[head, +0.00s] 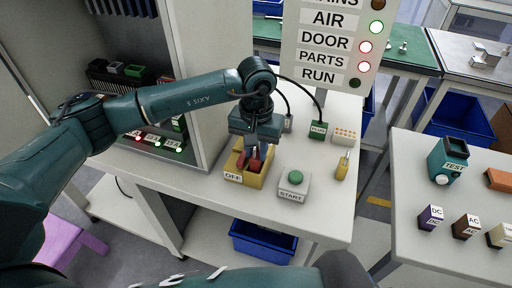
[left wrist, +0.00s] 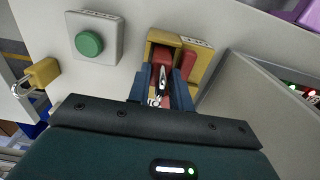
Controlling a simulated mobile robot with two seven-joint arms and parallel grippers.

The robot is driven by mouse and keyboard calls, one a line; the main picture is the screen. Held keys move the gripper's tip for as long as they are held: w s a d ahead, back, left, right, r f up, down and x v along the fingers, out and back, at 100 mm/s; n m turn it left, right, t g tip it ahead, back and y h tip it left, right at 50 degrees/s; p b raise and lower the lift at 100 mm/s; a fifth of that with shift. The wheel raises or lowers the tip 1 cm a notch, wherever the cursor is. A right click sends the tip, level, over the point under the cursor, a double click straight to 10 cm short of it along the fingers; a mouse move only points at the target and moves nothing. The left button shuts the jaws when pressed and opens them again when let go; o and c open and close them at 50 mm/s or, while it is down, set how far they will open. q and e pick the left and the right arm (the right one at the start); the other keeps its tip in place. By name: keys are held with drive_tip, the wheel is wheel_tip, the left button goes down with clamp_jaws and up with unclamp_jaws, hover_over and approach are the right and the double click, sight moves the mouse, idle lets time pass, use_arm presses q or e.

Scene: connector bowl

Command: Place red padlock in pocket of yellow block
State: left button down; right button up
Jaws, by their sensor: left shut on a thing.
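The yellow block (head: 237,178) with an OFF label stands on the white bench. Its yellow rim also shows in the left wrist view (left wrist: 151,50). My left gripper (head: 257,152) points down over the block and is shut on the red padlock (left wrist: 162,55). The padlock's red body is at or in the block's open pocket; how deep it sits I cannot tell. A second red part (left wrist: 188,57) lies on the block beside the pocket. The fingers hide part of the padlock. My right gripper is not in view.
A START box with a green button (head: 295,178) stands right of the block. A yellow padlock (head: 342,167) lies further right. A cabinet wall (head: 210,80) rises close on the left. A green plug (head: 318,130) with a cable is behind.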

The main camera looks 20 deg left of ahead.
use_arm(q)
drive_tip(key=shift+f, duration=0.15)
drive_tip(key=shift+f, duration=0.15)
drive_tip(key=c, duration=1.7)
unclamp_jaws()
drive_tip(key=o, duration=0.4)
drive_tip(key=shift+o, duration=0.2)
drive_tip(key=shift+w+a, duration=0.1)
drive_tip(key=shift+a, duration=0.05)
